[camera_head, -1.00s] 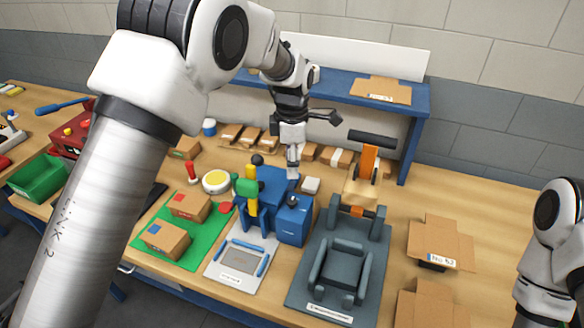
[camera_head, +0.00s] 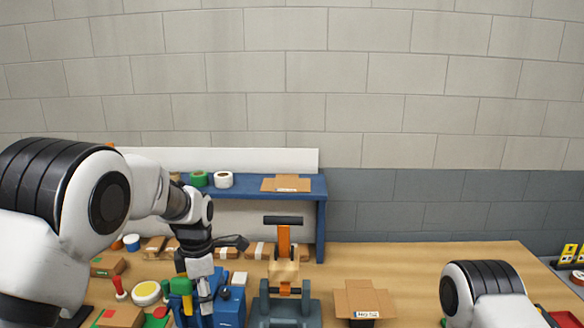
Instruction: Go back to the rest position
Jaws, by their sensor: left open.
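My left arm comes in from the left, and my left gripper (camera_head: 206,292) points down over the middle-left of the bench, open. It is in front of the blue press-like machine (camera_head: 230,308) and partly covers it. I see nothing held in it, though the fingertips are small and partly lost against the blue machine. Only a link of my right arm shows at the lower right; its gripper is out of view.
The wooden bench (camera_head: 430,256) has a blue shelf (camera_head: 321,215) at its back. A grey fixture with an orange-handled lever (camera_head: 284,240) stands right of the blue machine. A flat cardboard blank (camera_head: 362,299) lies further right. Bare bench lies behind my right arm.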

